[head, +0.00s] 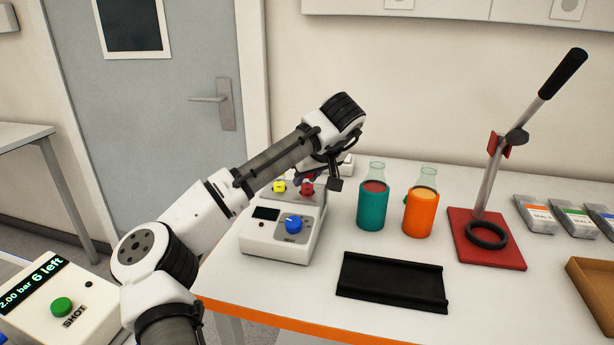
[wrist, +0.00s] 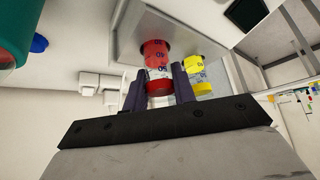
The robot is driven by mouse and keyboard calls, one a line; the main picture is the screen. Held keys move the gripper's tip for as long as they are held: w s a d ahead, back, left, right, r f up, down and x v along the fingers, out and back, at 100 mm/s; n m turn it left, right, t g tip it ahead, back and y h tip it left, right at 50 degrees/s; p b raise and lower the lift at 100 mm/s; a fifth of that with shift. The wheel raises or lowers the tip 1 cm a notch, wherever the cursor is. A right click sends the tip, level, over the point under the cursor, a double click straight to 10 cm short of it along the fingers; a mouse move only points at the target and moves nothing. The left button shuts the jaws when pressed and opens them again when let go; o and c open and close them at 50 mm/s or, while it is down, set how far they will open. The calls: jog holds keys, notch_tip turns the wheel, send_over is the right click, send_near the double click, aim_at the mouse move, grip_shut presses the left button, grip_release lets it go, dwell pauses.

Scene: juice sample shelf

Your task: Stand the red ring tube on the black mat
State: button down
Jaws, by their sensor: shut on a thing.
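The red ring tube (head: 307,188) stands in the top of the white block with a blue knob (head: 257,240). In the wrist view the red tube (wrist: 157,62) sits between my two dark fingers, its far end at a hole in the grey plate. My gripper (wrist: 159,88) is shut on it; in the head view my gripper (head: 312,178) is above the block and partly hidden by my wrist. A yellow ring tube (head: 279,186) stands beside it, also in the wrist view (wrist: 197,75). The black mat (head: 392,283) lies at the table's front, with raised long edges and nothing on it.
A teal bottle (head: 373,208) and an orange bottle (head: 419,215) stand behind the mat, right of the block. A red-based lever press (head: 486,252), several packets (head: 575,217) and a brown tray (head: 595,290) are at the right. Bare table surrounds the mat.

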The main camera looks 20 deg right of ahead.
jog(key=shift+r+p, duration=0.4)
jog(key=shift+r, duration=0.15)
dwell(0.4)
jog(key=shift+r+p, duration=1.9)
jog(key=shift+r, duration=0.8)
jog(key=shift+s, duration=0.1)
